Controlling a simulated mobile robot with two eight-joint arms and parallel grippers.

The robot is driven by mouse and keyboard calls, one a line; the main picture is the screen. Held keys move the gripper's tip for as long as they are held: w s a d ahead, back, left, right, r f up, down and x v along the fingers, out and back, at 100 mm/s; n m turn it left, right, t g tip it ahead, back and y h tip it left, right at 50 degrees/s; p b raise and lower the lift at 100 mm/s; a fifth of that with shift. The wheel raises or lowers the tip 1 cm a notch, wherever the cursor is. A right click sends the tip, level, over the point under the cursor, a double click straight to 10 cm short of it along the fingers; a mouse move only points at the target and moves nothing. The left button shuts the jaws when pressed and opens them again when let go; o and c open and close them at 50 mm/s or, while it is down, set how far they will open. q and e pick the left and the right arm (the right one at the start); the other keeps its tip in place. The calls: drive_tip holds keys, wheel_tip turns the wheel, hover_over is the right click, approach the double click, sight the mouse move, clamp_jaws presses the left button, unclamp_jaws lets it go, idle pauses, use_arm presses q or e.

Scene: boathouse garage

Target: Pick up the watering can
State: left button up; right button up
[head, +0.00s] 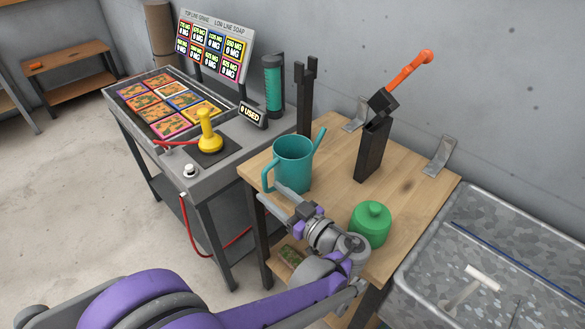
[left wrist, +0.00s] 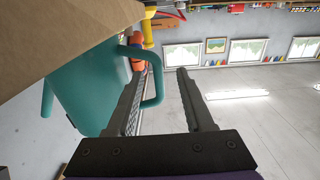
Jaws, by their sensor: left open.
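The watering can (head: 293,165) is teal, with a spout to the right and a loop handle to the left. It stands upright on the wooden table (head: 412,196). My left gripper (head: 274,196) is open beside the can's handle, low at its near left side. In the left wrist view the can (left wrist: 92,85) fills the left side. Its handle loop shows in the gap between the two fingers of the left gripper (left wrist: 168,85), nearer the left finger. Whether a finger touches the handle I cannot tell. My right gripper is not in view.
A green lidded jar (head: 370,224) stands close right of my left wrist. A dark holder (head: 372,150) with an orange-handled tool (head: 408,70) stands behind. A grey machine with a yellow lever (head: 209,133) is left; a metal basin (head: 500,250) is right.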

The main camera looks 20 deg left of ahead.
sight(267, 188)
use_arm(q)
drive_tip(key=x, duration=0.3)
drive_tip(key=shift+w+a, duration=0.3)
drive_tip(key=shift+w, duration=0.05)
clamp_jaws()
idle(1.1)
